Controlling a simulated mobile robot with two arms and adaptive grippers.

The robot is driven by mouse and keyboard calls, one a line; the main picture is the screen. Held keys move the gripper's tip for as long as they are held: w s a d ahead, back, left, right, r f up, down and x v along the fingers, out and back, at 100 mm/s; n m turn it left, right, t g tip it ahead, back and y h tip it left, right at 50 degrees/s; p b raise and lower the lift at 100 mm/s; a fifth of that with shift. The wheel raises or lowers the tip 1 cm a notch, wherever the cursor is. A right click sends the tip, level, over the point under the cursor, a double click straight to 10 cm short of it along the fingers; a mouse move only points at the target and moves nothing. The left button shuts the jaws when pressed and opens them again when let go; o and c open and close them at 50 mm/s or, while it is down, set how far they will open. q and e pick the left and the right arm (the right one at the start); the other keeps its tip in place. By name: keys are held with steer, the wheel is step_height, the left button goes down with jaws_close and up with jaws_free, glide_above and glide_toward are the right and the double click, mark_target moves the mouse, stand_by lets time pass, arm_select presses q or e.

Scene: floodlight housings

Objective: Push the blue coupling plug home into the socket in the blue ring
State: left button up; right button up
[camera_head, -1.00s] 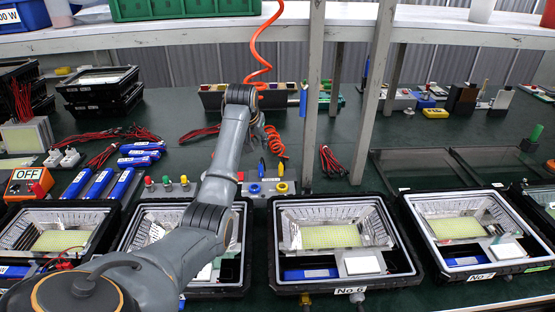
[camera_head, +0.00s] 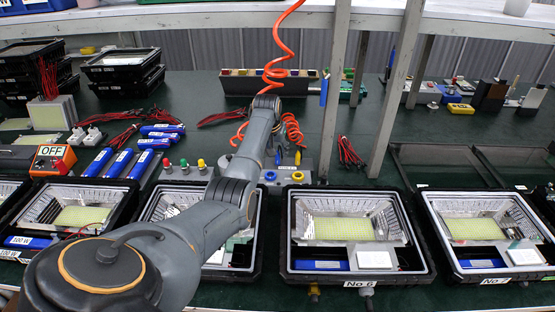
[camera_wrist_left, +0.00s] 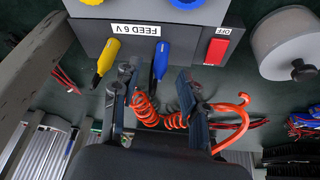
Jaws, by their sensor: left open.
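The blue coupling plug (camera_wrist_left: 160,60) shows in the left wrist view at the edge of the grey feed box (camera_wrist_left: 135,14). In the head view the blue plug (camera_head: 278,157) stands just behind the blue ring (camera_head: 270,176). The blue ring (camera_wrist_left: 187,3) is cut off by the top edge of the wrist view, apart from the plug, and its socket opening is hidden. My left gripper (camera_wrist_left: 152,80) is open and empty, with a finger on either side of the plug's lower end. In the head view my arm mostly hides this gripper. My right gripper is not in view.
A yellow plug (camera_wrist_left: 107,55) stands close beside the blue one, by the yellow ring (camera_head: 297,176). A red OFF switch (camera_wrist_left: 217,50) and a coiled orange cable (camera_wrist_left: 150,112) are near the fingers. Floodlight housings (camera_head: 355,272) line the front. A grey post (camera_head: 335,90) rises nearby.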

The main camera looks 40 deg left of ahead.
mark_target(278, 160)
arm_select(q)
steer(key=shift+x, duration=1.45)
steer(key=shift+d, duration=0.1)
jaws_close()
steer(key=shift+r, duration=0.1)
